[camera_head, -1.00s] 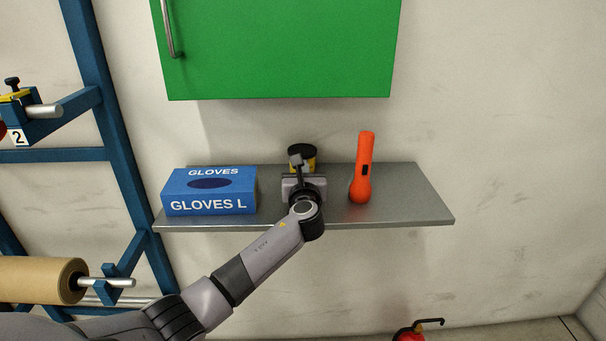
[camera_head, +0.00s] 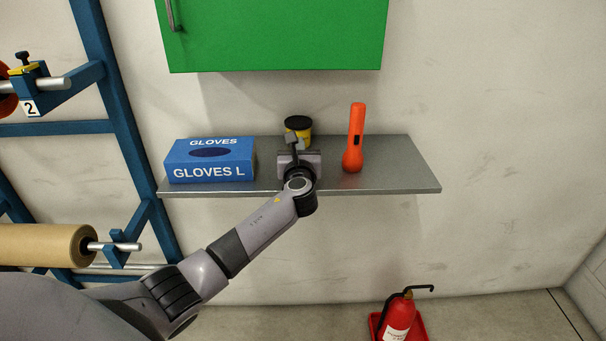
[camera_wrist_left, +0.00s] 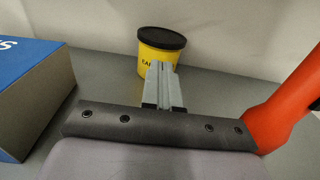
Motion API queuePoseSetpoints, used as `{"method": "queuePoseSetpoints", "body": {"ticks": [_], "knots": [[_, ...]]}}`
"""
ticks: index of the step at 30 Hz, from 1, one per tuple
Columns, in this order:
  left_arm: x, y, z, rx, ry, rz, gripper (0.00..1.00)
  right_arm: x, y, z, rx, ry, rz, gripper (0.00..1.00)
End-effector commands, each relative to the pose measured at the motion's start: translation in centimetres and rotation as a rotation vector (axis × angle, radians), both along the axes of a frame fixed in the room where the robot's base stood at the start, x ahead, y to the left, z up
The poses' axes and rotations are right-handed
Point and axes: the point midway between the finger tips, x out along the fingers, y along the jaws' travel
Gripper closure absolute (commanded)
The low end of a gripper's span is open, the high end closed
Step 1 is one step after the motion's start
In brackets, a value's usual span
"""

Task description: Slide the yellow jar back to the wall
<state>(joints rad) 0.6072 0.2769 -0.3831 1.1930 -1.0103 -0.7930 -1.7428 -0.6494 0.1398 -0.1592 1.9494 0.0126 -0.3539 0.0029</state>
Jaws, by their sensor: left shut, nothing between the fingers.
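The yellow jar (camera_head: 302,131) with a black lid stands upright on the grey shelf (camera_head: 400,165), close to the wall behind. In the left wrist view the yellow jar (camera_wrist_left: 158,50) is just ahead of the fingers and partly hidden by them. My left gripper (camera_head: 294,143) is shut and empty in front of the jar. In the left wrist view its fingertips (camera_wrist_left: 161,70) overlap the jar's lower front; I cannot tell whether they touch it. My right gripper is not in view.
A blue gloves box (camera_head: 210,160) stands left of the gripper, and an orange flashlight (camera_head: 355,138) stands right of it. A green cabinet (camera_head: 275,35) hangs above the shelf. The shelf's right end is clear. A fire extinguisher (camera_head: 397,318) is on the floor below.

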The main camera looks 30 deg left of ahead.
Motion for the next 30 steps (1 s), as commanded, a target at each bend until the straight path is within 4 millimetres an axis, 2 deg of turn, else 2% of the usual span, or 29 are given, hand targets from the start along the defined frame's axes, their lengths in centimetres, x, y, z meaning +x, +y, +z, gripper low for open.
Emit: {"method": "queuePoseSetpoints", "body": {"ticks": [3,15,21,30], "knots": [[-0.2,0.2,0.0,0.002,0.001,-0.001,1.00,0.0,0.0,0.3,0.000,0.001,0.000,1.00],[-5.6,-3.2,-0.1,-0.001,0.001,-0.002,1.00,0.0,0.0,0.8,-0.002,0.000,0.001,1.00],[-7.7,-4.4,-0.1,0.000,0.001,-0.002,1.00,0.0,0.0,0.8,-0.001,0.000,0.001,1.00],[-8.6,-5.0,-0.1,0.000,0.001,-0.001,1.00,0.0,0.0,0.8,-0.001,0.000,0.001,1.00]]}}
